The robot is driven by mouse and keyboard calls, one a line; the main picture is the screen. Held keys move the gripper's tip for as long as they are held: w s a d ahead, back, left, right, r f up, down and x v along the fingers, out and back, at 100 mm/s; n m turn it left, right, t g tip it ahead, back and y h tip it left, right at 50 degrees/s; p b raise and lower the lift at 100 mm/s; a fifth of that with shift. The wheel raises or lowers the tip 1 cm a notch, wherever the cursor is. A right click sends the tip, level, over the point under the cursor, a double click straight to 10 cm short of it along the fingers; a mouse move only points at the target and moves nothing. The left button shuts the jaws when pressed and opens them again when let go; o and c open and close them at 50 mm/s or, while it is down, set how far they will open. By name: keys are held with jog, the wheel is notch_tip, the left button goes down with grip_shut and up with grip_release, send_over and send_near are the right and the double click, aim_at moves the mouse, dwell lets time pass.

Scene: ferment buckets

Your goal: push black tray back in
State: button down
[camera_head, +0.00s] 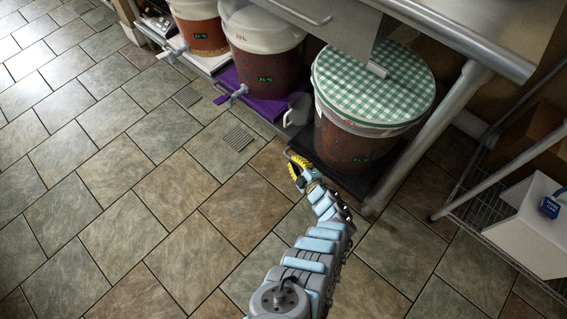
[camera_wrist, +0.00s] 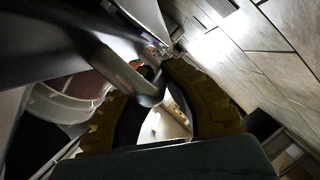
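The black tray (camera_head: 352,186) lies on the floor under the right bucket (camera_head: 352,146), which has a green and white checkered lid. Its front edge sticks out onto the tiles. My gripper (camera_head: 291,166), with yellow fingers, is low at the tray's left front corner in the head view. In the wrist view the two yellow fingers (camera_wrist: 158,70) curve around a dark grey bar (camera_wrist: 128,76) with a rounded end. The bar seems joined to a dark panel at the upper left. I cannot tell whether the fingers grip it, as the contact is hidden.
A purple tray (camera_head: 233,84) with a middle bucket (camera_head: 266,62) and a white tray (camera_head: 207,62) with a left bucket (camera_head: 203,38) stand beside it. A metal table leg (camera_head: 425,135) and wire shelf (camera_head: 480,205) are to the right. The tiled floor in front is clear.

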jog(key=shift+f, duration=0.15)
jog(key=c, duration=1.7)
grip_release()
jog(key=o, duration=0.6)
jog(key=shift+a, duration=0.2)
jog(key=shift+d, duration=0.1)
jog(key=shift+s, duration=0.1)
jog(key=shift+v, duration=5.95)
